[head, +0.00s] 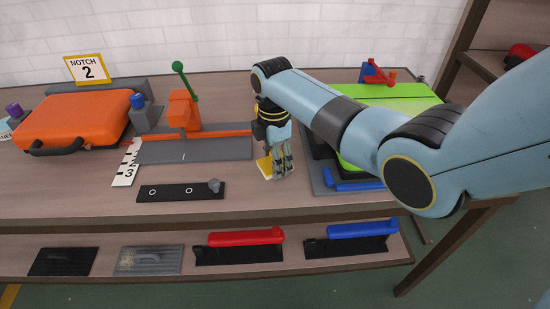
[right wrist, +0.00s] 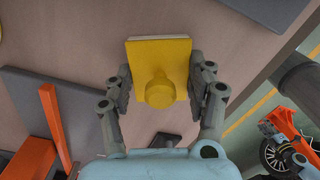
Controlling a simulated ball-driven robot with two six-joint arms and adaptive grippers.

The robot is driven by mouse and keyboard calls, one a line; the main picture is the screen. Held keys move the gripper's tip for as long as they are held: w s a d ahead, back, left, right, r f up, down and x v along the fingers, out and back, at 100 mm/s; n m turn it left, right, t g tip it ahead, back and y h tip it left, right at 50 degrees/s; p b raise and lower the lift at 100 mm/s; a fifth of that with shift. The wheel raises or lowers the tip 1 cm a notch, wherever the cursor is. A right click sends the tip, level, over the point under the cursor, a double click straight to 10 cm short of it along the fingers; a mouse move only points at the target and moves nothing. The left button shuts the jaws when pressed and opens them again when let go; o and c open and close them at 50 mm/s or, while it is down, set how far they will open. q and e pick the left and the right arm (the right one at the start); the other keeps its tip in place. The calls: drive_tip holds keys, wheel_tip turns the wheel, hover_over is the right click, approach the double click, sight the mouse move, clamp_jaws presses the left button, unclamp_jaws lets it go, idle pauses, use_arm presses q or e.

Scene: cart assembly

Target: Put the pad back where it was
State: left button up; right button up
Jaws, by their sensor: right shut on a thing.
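My right gripper (head: 276,166) is shut on a yellow pad (head: 264,166). In the right wrist view the pad (right wrist: 158,75) is a yellow square plate with a round yellow knob and a pale layer along its far edge. The fingers of the right gripper (right wrist: 160,88) press on its left and right sides. The pad is over the table, to the right of the grey plate with the orange fixture. I cannot tell whether it touches the table. My left gripper is not in view.
An orange case (head: 75,119) lies at the left. An orange fixture with a green lever (head: 184,105) stands on a grey plate (head: 225,149). A black strip (head: 170,192) lies in front. A bright green panel (head: 395,98) is behind my right arm. The lower shelf holds a red-handled tool (head: 245,238) and a blue-handled tool (head: 350,230).

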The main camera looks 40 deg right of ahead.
drive_tip(key=o, duration=1.2)
drive_tip(key=shift+w+r, duration=0.1)
drive_tip(key=shift+r, duration=0.4)
wheel_tip(320, 180, up, 11)
drive_tip(key=shift+r+p, duration=0.15)
drive_tip(key=shift+p, duration=0.4)
